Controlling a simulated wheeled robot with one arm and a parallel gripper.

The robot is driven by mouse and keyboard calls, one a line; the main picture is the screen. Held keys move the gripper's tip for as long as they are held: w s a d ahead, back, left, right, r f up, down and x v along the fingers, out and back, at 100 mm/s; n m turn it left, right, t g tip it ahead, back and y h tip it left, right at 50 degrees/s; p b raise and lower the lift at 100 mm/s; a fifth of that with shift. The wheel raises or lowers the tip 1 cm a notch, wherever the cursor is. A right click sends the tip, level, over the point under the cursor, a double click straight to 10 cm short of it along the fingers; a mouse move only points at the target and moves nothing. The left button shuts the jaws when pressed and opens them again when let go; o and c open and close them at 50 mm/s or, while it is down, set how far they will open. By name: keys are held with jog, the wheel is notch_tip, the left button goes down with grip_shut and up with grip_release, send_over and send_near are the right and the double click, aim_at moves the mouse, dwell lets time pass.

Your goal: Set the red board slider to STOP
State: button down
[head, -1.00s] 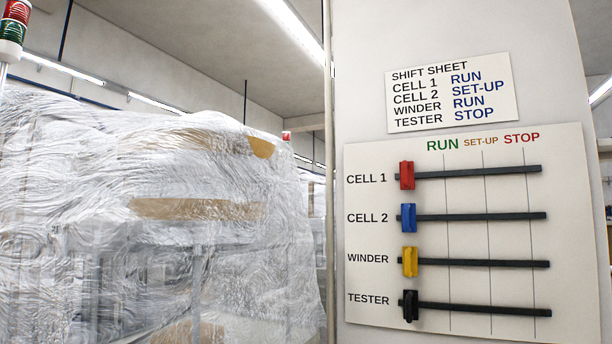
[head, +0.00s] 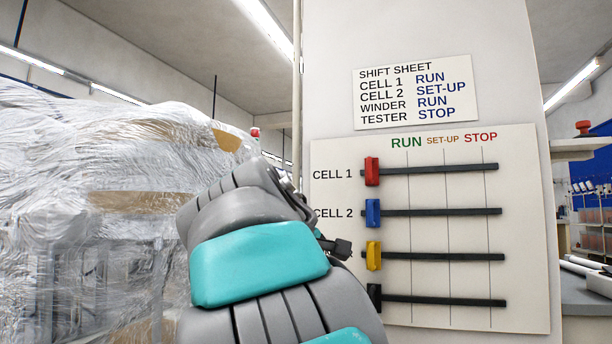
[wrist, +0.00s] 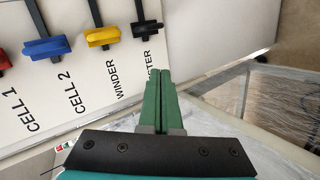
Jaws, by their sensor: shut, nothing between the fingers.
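The red slider (head: 372,171) sits at the left end of the CELL 1 track (head: 440,168) on the white board (head: 525,230), left of the RUN line. The STOP heading (head: 481,137) is over the track's right end. In the wrist view the red slider (wrist: 4,62) shows only partly at the left edge. My gripper (wrist: 160,75) has green fingers, shut and empty, pointing toward the board's lower left near the black TESTER slider (wrist: 146,28).
Blue (head: 373,213), yellow (head: 373,256) and black sliders sit at the left ends of the lower tracks. A shift sheet (head: 415,92) is above the board. A plastic-wrapped stack (head: 90,220) stands at left. A grey bench (head: 588,297) is at right.

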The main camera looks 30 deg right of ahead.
notch_tip(320, 180, up, 22)
jog(key=a+n+t+h, duration=0.1)
jog(key=t+h, duration=0.1)
jog(key=h, duration=0.3)
jog(key=shift+h, duration=0.4)
jog(key=shift+w+f, duration=0.1)
jog(key=p, duration=0.1)
send_near(370, 170)
jog(key=w+d, duration=0.4)
jog(key=w, duration=0.1)
jog(key=shift+s+d+f, duration=0.1)
jog(key=shift+s+d, duration=0.2)
jog(key=shift+d, duration=0.25)
jog(key=shift+d, duration=0.1)
